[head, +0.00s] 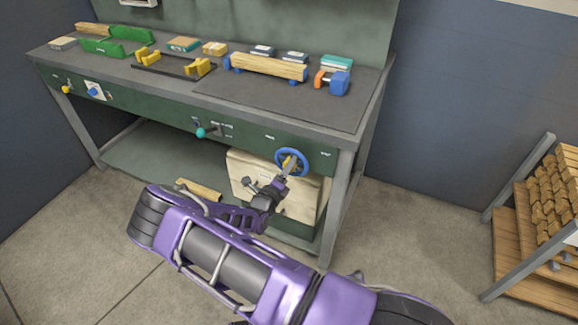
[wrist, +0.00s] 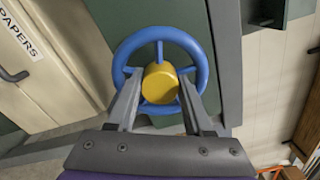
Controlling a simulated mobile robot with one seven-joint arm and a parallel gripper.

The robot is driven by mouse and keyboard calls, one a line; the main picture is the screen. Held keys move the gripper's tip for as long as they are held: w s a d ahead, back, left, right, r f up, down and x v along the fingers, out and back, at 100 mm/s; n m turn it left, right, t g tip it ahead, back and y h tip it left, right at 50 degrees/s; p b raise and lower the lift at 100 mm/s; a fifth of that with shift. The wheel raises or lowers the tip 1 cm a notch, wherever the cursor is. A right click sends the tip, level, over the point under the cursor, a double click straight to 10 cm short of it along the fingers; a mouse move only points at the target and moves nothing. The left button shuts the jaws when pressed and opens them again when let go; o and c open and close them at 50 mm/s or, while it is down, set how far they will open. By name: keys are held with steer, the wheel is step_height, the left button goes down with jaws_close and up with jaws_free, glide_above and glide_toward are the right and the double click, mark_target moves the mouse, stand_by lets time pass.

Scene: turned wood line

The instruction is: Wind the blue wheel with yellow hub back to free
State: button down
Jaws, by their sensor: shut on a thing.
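The blue wheel with a yellow hub (head: 291,162) is mounted on the green front panel of the bench, near its right end. It fills the middle of the wrist view (wrist: 160,60), with blue spokes running from rim to hub. My gripper (head: 287,168) reaches it from the front. In the wrist view my gripper's two grey fingers (wrist: 158,92) lie one on each side of the yellow hub and are shut on it. The lower part of the wheel is partly covered by the fingers. I cannot make out a mark showing the wheel's turn position.
A teal-knobbed lever (head: 201,132), a small blue knob (head: 93,91) and a yellow knob (head: 66,89) sit further left on the panel. A cream box (head: 246,172) stands beneath the wheel. A grey bench leg (head: 338,205) is close on the right. Stacked wood blocks stand at far right.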

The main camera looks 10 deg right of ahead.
stand_by(0.4)
steer(key=c, duration=0.6)
jaws_free()
steer(key=v, duration=1.7)
steer(key=shift+s+a, duration=0.15)
steer(key=shift+s, duration=0.05)
